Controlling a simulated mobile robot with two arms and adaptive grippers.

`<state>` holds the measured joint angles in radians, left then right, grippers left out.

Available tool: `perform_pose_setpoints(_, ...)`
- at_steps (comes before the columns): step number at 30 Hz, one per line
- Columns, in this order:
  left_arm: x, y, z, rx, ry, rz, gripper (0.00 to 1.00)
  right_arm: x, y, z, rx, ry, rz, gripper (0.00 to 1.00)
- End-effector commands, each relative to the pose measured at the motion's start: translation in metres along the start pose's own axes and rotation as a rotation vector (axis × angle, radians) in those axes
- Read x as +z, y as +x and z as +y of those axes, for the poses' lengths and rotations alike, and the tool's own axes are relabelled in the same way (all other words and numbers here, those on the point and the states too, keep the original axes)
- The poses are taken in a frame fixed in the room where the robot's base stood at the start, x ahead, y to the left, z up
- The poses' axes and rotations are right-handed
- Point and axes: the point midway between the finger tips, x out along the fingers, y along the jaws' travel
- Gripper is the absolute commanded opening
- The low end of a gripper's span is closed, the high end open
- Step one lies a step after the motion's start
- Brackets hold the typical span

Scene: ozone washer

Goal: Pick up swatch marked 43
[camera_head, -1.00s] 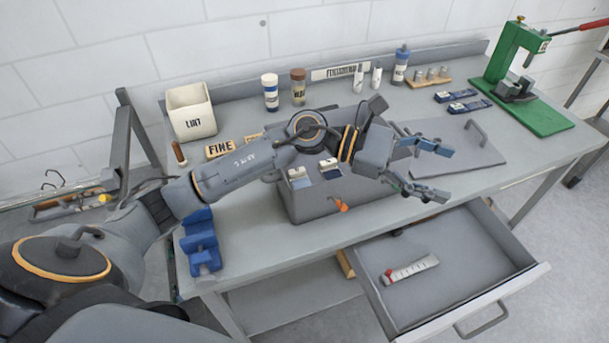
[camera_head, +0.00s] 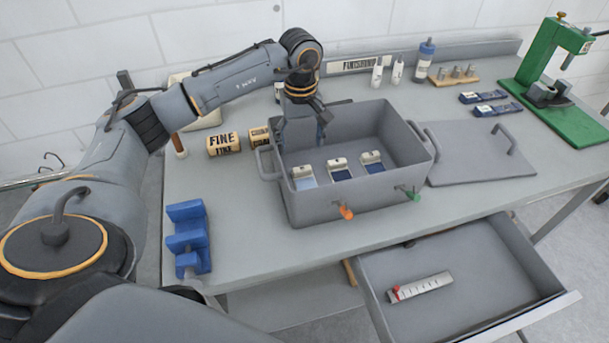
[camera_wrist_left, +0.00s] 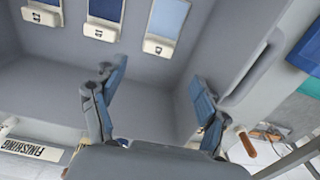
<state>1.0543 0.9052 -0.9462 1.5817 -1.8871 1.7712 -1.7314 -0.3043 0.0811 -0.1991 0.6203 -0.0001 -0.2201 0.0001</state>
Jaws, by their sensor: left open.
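The tag marks are too small to read, so I cannot tell which is 43. My left gripper (camera_head: 303,143) points down at the box's back left, apart from the swatches. In the left wrist view the gripper (camera_wrist_left: 157,88) is open and empty, with the light blue swatch (camera_wrist_left: 166,18) beyond its fingers. My right gripper is not in view.
An orange valve (camera_head: 346,212) and a green valve (camera_head: 412,195) stick out of the box front. The lid (camera_head: 465,157) lies to the right. The open drawer (camera_head: 470,290) holds a grey strip. A blue holder (camera_head: 188,238) stands at left, near a FINE block (camera_head: 223,145).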

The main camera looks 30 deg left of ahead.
Motion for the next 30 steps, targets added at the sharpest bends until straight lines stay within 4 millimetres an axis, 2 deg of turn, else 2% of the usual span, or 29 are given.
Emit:
perform_pose_setpoints(3,0.001,0.016,0.0,-0.001,0.0,-0.003,0.74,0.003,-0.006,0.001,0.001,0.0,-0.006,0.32)
perform_pose_setpoints(10,0.001,0.034,0.001,0.0,-0.001,-0.004,0.74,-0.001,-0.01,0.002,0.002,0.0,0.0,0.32)
perform_pose_setpoints(18,0.002,0.073,0.001,0.001,0.0,-0.004,0.74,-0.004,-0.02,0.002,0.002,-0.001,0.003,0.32)
perform_pose_setpoints(27,0.001,0.08,0.001,0.003,0.0,-0.001,0.74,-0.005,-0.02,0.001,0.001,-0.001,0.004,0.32)
perform_pose_setpoints(29,0.001,0.08,0.001,0.003,0.0,-0.001,0.63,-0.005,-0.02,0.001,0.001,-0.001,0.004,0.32)
perform_pose_setpoints(30,0.001,0.08,0.001,0.003,0.0,-0.001,0.55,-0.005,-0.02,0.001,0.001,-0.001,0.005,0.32)
